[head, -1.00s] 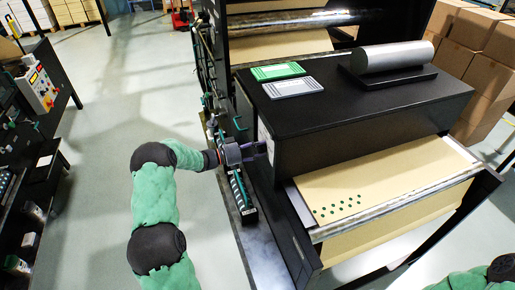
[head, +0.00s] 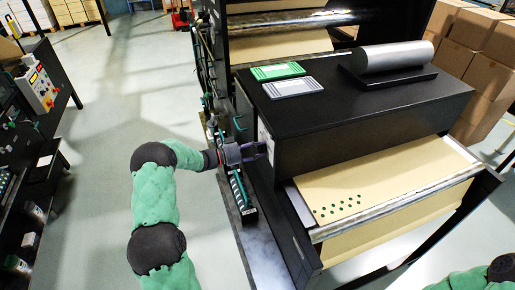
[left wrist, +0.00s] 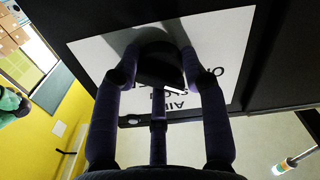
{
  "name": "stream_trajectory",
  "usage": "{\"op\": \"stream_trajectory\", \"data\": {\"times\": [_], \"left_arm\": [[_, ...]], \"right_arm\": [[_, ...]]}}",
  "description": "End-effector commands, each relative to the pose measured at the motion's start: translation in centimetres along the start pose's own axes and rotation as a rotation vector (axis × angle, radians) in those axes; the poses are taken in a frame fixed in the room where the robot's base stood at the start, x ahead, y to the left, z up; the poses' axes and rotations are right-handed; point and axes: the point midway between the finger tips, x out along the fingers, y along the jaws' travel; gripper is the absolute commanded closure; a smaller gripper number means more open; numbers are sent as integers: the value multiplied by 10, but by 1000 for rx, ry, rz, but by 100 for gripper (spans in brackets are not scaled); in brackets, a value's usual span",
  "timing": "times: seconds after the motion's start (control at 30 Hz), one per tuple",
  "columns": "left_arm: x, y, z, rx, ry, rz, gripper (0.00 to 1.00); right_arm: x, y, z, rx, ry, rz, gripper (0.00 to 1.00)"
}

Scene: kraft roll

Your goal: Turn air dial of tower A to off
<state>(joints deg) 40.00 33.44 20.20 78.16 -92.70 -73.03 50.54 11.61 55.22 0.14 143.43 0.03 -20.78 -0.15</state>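The air dial (left wrist: 160,66) of the tower is a black knob with a white pointer mark. It sits on a white label plate (left wrist: 98,50) whose lettering, partly hidden, appears upside down in the left wrist view. My left gripper (left wrist: 158,62) has its fingers on both sides of the dial, closed against it. In the head view my left gripper (head: 254,151) is at the left side of the black cabinet (head: 345,125), and the dial cannot be made out there. My right gripper is out of view; only part of the right arm shows at the lower right corner.
A green panel (head: 278,71), a grey panel (head: 293,88) and a metal cylinder (head: 392,56) lie on the cabinet top. A kraft sheet (head: 385,182) with green dots runs out in front. Cartons (head: 485,75) stand at the right. The floor (head: 100,165) at the left is clear.

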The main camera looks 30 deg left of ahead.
Motion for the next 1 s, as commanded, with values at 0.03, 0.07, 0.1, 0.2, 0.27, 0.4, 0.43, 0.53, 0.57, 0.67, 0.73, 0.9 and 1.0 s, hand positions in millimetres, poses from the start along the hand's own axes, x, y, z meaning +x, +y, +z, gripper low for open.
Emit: {"op": "stream_trajectory", "data": {"times": [0.03,0.07,0.1,0.2,0.27,0.4,0.43,0.53,0.57,0.67,0.73,0.9,1.0], "left_arm": [[0,-2,-16,22,18,-3,54],[0,-2,-16,22,18,-3,45],[0,-2,-15,21,17,-3,34],[0,-2,-13,17,15,-3,34],[0,-2,-11,15,13,-3,34],[0,-2,-8,10,10,-3,34],[0,-2,-8,10,9,-3,34],[-2,-2,-7,8,8,-4,34],[-4,-2,-6,8,8,-4,34],[-14,-2,-6,7,8,-4,34],[-25,-3,-5,7,7,-6,34],[-60,-3,-6,8,9,-7,34],[-79,-3,-6,9,9,-7,34]], "right_arm": [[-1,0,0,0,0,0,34],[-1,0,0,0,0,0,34],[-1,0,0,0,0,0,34],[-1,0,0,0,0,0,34],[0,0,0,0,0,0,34],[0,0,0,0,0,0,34],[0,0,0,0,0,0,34],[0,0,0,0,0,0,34],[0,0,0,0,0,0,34],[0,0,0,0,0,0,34],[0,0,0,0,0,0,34],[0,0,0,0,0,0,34],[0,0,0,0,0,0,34]]}}
